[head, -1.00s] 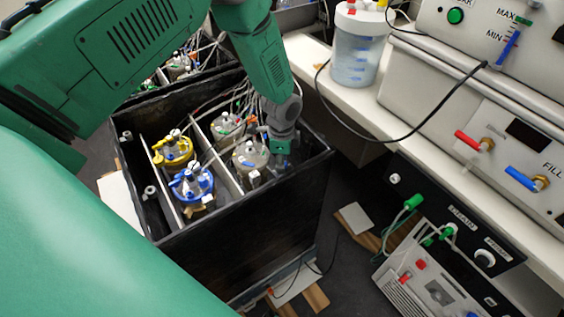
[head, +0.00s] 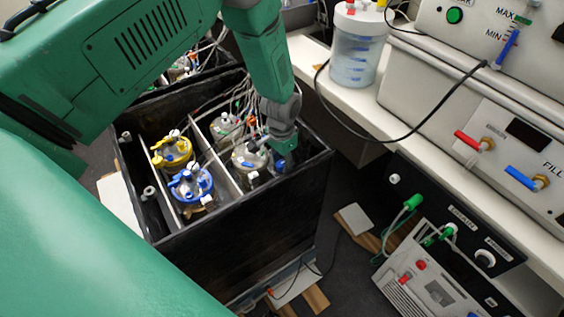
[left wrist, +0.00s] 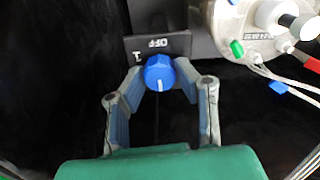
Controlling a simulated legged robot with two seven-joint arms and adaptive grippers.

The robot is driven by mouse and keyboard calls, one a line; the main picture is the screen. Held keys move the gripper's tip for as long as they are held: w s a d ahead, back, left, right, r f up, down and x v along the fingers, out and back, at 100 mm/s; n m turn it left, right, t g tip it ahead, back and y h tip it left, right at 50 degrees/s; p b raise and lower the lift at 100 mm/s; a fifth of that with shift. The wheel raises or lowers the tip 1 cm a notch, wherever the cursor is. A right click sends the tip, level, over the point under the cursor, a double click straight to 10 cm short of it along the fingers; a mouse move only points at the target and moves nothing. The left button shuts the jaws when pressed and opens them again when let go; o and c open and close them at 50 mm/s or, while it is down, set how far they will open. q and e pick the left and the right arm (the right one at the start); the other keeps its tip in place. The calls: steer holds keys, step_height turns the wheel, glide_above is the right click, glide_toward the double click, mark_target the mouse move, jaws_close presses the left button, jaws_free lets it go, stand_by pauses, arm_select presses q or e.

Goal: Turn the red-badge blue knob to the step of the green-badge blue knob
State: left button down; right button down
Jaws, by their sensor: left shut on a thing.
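A blue knob (left wrist: 159,73) with a white pointer line sits between the two fingertips of my left gripper (left wrist: 161,86) in the left wrist view, and the gripper is shut on it. The pointer line faces toward the gripper's palm. Behind the knob is a dark plate (left wrist: 158,46) with white "OFF" and "1" marks, upside down here. No red or green badge can be made out by this knob. In the head view my left gripper (head: 282,152) reaches down into the right front of the black box, beside a clear-lidded vessel. The other blue knob cannot be made out. My right gripper is out of view.
The black box (head: 250,235) has a divider and holds several vessels, including a yellow-ringed one (head: 175,152) and a blue-ringed one (head: 192,184). Tubes and cables crowd its back. A white bench (head: 335,88) with equipment stands to the right.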

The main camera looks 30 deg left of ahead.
mark_target(281, 163)
arm_select(q)
steer(key=shift+n, duration=0.6)
steer(key=c, duration=1.3)
jaws_free()
steer(key=shift+o, duration=0.2)
step_height(281, 163, up, 12)
